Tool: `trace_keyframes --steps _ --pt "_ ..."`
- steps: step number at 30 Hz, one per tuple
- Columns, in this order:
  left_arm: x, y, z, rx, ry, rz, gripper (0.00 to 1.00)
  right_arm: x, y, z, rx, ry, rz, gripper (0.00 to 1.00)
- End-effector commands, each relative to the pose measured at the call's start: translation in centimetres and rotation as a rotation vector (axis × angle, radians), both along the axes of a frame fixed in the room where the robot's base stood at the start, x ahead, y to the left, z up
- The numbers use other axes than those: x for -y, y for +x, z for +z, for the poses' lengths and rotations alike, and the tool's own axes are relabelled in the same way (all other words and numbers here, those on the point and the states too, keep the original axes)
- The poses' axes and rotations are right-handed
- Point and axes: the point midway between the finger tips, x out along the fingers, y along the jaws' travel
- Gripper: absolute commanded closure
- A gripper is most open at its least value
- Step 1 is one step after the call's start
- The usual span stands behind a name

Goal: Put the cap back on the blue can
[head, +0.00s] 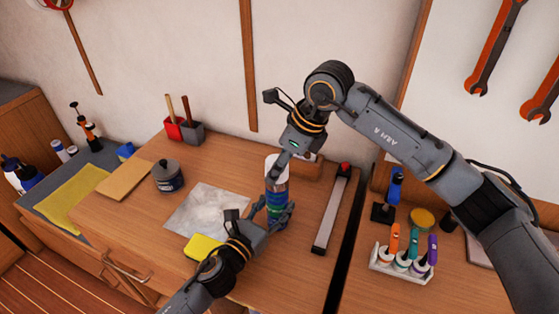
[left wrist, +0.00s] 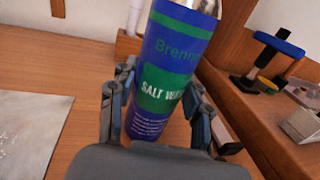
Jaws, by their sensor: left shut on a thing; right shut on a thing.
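The blue can (head: 276,198), with green bands, stands upright on the wooden workbench. My left gripper (head: 272,213) is shut around its lower body; in the left wrist view the fingers (left wrist: 160,105) flank the can (left wrist: 172,70), and its silvery shoulder shows at the top edge. My right gripper (head: 281,160) points down from above at the can's top, shut on a pale cap (head: 277,167). The fingers partly hide the cap. I cannot tell whether the cap touches the can or is just above it.
A grey metal sheet (head: 206,210) and a yellow sponge (head: 204,246) lie left of the can. A dark tin (head: 167,178) is farther left. A long metal bar (head: 331,212) lies to the right, and a rack of coloured-handled tools (head: 402,264) beyond it.

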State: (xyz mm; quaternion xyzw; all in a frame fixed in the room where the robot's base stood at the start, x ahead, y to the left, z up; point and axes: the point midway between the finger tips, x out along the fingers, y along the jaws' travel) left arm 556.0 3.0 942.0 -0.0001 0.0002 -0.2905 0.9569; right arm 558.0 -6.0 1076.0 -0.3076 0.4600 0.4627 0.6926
Motion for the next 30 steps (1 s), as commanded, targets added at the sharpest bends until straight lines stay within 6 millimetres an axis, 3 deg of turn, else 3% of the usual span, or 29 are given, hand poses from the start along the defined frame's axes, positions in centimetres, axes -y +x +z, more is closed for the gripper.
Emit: trace_keyframes --steps 30 --pt "0.0 0.0 0.0 0.000 0.000 0.000 1.00 0.0 0.0 -1.4 0.000 -0.001 0.000 0.63"
